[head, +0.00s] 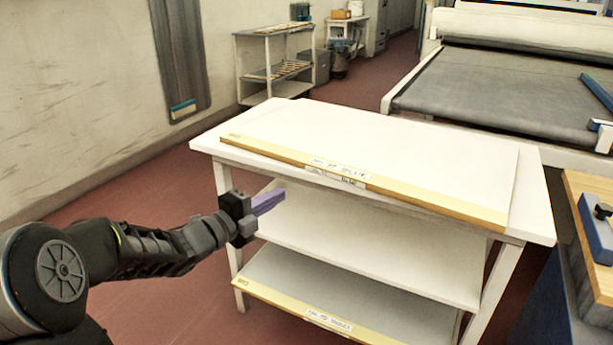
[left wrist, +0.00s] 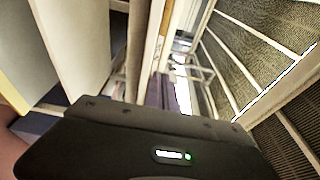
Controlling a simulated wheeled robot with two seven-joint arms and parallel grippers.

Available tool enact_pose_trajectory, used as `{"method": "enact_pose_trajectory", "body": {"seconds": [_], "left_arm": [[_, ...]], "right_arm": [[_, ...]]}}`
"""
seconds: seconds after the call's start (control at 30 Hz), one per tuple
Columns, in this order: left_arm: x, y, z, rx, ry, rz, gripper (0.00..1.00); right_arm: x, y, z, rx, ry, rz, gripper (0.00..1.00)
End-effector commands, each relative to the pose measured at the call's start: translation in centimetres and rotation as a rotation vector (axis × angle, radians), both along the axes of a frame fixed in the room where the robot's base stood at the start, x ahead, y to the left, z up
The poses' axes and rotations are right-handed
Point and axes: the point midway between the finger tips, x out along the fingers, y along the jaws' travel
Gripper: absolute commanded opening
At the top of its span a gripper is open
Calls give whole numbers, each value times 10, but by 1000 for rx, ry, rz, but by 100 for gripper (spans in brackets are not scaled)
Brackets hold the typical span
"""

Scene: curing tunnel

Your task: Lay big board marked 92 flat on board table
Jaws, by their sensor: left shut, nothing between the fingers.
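A big flat board (head: 390,143) with a pale face and a yellow front edge lies flat on top of the white table (head: 535,205). White labels sit on its front edge, but I cannot read the number for sure. Another board (head: 285,283) with a yellow edge and a label lies on the table's bottom shelf. My left gripper (head: 268,203) has purple fingers. It is shut and empty, in front of the table's left side, below the top board's edge. Its fingers show partly in the left wrist view (left wrist: 166,92). My right gripper is out of view.
The table's middle shelf (head: 370,245) looks bare. A grey conveyor belt (head: 500,95) stands behind at the right. A wooden bench (head: 590,215) with a blue tool is at the right edge. A wire-shelf rack (head: 270,70) stands by the wall. Red floor is clear at the left.

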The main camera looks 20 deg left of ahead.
Motion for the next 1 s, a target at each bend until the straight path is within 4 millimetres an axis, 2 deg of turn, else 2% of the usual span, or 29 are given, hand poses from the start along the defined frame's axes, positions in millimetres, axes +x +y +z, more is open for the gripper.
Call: {"method": "enact_pose_trajectory", "body": {"seconds": [0.17,0.37,0.73,1.0], "left_arm": [[6,-3,0,0,-1,-2,0],[27,-10,0,-1,-1,-4,0],[97,-34,-1,-1,-1,-5,0],[127,-16,0,-1,-1,-2,0]], "right_arm": [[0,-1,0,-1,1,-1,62],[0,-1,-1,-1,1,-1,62],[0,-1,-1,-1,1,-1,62],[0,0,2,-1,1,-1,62]]}}
